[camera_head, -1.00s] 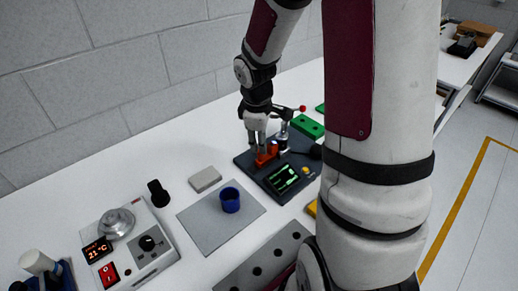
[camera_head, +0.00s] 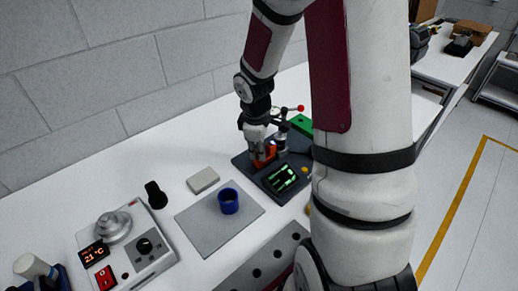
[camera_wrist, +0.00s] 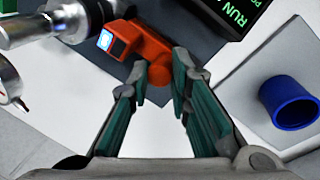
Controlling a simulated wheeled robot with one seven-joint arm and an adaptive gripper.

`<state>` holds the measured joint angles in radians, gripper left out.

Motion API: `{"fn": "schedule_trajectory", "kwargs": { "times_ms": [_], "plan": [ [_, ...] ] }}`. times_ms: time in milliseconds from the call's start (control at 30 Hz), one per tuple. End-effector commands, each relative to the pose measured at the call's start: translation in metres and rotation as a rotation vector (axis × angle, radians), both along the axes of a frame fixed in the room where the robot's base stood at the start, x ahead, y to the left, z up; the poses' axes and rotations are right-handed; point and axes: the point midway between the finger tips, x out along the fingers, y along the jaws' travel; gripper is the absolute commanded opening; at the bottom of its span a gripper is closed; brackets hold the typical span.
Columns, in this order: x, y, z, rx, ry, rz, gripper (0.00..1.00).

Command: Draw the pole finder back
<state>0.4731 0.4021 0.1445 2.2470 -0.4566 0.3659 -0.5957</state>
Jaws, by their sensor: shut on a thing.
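The pole finder appears to be the orange piece with a lit blue-white square face (camera_wrist: 150,42); it also shows in the head view (camera_head: 265,155), on the dark fixture plate (camera_head: 296,165). My gripper (camera_wrist: 160,82) has its green-padded fingers on either side of its rounded orange end and is shut on it. In the head view my gripper (camera_head: 258,150) reaches down onto it from above. The lit face points toward a silver shaft (camera_wrist: 40,20) at the upper left of the wrist view, with a small gap between them.
A dark display reading RUN (camera_wrist: 235,14) stands close to the right of the fingers. A blue cup (camera_head: 229,200) sits on a grey mat (camera_head: 200,228). A grey block (camera_head: 203,180), a black knob (camera_head: 156,195) and a heater box (camera_head: 130,250) stand left.

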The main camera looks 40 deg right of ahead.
Motion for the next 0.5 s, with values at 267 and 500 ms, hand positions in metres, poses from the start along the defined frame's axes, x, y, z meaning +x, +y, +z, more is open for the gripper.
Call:
{"fn": "schedule_trajectory", "kwargs": {
  "times_ms": [267, 500],
  "plan": [
    [-0.001, 0.030, 0.000, 0.000, 0.000, 0.004, 0.00],
    [-0.002, 0.037, 0.000, 0.001, -0.001, 0.001, 0.00]
  ]
}}
